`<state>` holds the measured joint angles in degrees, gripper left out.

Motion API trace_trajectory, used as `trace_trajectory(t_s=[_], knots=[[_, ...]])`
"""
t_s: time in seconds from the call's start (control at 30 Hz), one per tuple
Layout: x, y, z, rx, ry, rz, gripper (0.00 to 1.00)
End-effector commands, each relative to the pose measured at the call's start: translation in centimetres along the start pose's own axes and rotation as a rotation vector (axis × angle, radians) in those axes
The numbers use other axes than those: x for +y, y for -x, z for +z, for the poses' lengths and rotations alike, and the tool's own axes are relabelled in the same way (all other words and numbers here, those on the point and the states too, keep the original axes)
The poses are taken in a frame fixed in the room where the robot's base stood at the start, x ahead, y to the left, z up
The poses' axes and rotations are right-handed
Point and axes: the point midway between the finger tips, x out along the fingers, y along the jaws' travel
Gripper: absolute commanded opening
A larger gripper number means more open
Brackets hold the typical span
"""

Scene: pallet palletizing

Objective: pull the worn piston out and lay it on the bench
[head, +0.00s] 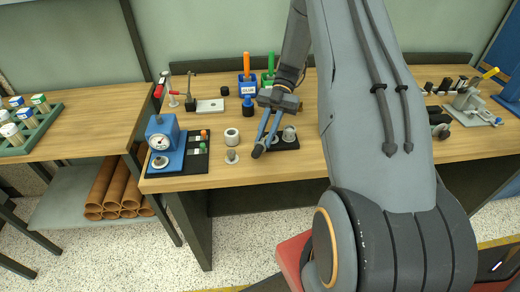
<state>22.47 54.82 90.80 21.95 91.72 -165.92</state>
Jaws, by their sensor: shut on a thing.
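My gripper (262,147) reaches down over the left part of a dark plate (292,146) on the bench (310,178). Its blue fingers are shut on a small grey piece, which I take to be the worn piston; the fingers mostly hide it. I cannot tell whether it is still seated or lifted. A grey metal cylinder (289,133) stands on the plate just right of the fingers. To the left, a white ring-like cylinder (231,136) and a small metal part on a round base (231,157) stand on the bench.
Blue (247,86) and green (268,80) containers and a dark blue bottle (248,104) stand behind my gripper. A vise-like tool (468,108) is at the right. The front bench strip is clear.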

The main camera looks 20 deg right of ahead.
Motion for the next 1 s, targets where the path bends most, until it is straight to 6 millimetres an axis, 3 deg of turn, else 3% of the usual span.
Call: trace_trajectory(t_s=[0.57,0.6,0.7,1.0], knots=[[-0.02,-0.45,0.76,0.001,0.0,0.0,0.0],[-0.02,-0.45,0.76,0.001,0.0,0.0,0.19],[-0.01,-0.45,0.76,0.001,0.0,0.0,0.36],[0.0,-0.39,0.78,0.0,0.0,0.0,0.38]])
